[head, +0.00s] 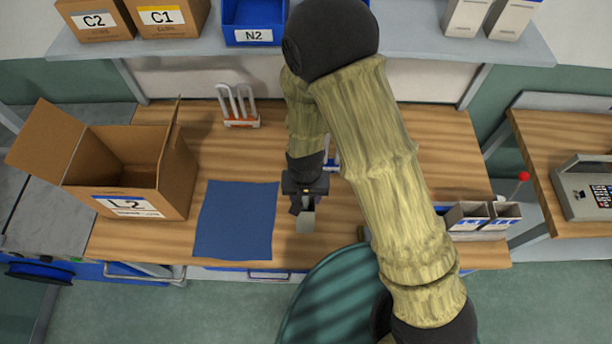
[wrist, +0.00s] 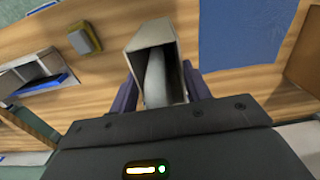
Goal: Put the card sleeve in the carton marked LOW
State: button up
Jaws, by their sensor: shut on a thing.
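My gripper (head: 304,205) is above the wooden workbench, right of the blue mat. It is shut on a small, pale grey, open-ended box-shaped piece, which looks like the card sleeve (head: 306,222). I can read no label saying LOW in either view.
The blue mat (head: 236,222) lies between carton and gripper. A rack with white loops (head: 240,108) stands at the back. Small open bins (head: 468,216) stand at the bench's right. The shelf (head: 200,42) above holds cartons C2, C1 and bin N2. My arm hides the bench's middle.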

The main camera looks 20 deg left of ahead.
jog(key=shift+s+d, duration=0.2)
jog(key=shift+s, duration=0.6)
jog(key=shift+w+a+r+b, duration=0.15)
jog(key=shift+w+a+b, duration=0.05)
jog(key=shift+w+b, duration=0.25)
jog(key=shift+n, duration=0.6)
jog(key=w+r+b, duration=0.1)
jog(key=w, duration=0.1)
jog(key=w+a+r+b, duration=0.1)
jog(key=w+r+b, duration=0.1)
jog(key=shift+w, duration=0.25)
jog(key=w+d+r+n+b, duration=0.1)
jog(key=w+d+r+b, duration=0.2)
jog(key=r, duration=0.6)
jog(key=w+d+r+n+b, duration=0.2)
jog(key=w+d+r+b, duration=0.2)
jog(key=r, duration=0.5)
jog(key=shift+d+r+b, duration=0.3)
jog(key=shift+d+b, duration=0.4)
jog(key=shift+d, duration=0.15)
jog(key=shift+w, duration=0.1)
